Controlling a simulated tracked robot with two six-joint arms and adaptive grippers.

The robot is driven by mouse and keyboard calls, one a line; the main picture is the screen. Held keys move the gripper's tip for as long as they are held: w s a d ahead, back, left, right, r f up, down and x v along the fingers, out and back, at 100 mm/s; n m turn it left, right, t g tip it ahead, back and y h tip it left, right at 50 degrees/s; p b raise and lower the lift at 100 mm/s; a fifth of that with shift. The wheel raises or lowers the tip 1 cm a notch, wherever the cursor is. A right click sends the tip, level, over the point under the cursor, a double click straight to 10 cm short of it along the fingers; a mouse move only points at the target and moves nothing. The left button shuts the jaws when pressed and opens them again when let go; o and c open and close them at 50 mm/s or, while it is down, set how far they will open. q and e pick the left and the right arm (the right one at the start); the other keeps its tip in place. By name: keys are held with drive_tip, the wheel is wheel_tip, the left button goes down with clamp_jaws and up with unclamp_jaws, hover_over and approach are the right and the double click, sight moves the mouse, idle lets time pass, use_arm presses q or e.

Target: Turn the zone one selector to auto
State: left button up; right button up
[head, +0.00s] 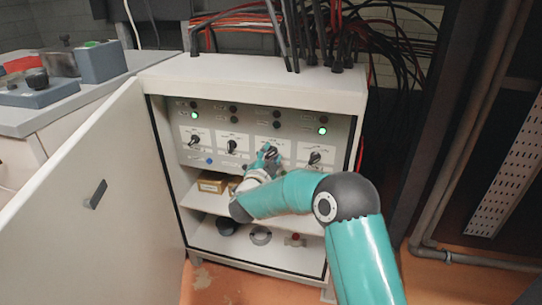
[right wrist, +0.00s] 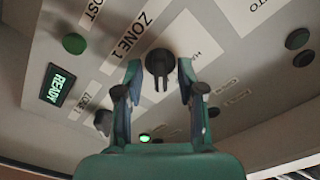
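In the head view a row of black selector knobs runs across the grey panel (head: 212,157) of an open white cabinet. My right gripper (head: 268,155) is at the third knob from the left (head: 273,152), which it partly covers. In the right wrist view a dark selector knob (right wrist: 158,62) stands beside a "ZONE 1" label (right wrist: 138,33). My right gripper (right wrist: 157,75) is open, with one finger on each side of this knob and gaps showing. The knob's narrow end points down in the picture. An "AUTO"-like label (right wrist: 258,10) is partly cut off. My left gripper is not in view.
The cabinet door (head: 80,205) stands open at the left. Shelves below the panel hold a small brown box (head: 212,184) and round parts. Cables (head: 290,35) run down behind and onto the cabinet top. A lit "READY" sign (right wrist: 58,85) shows in the wrist view.

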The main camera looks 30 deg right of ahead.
drive_tip(key=shift+a, duration=0.1)
drive_tip(key=v, duration=1.2)
drive_tip(key=shift+f, duration=0.1)
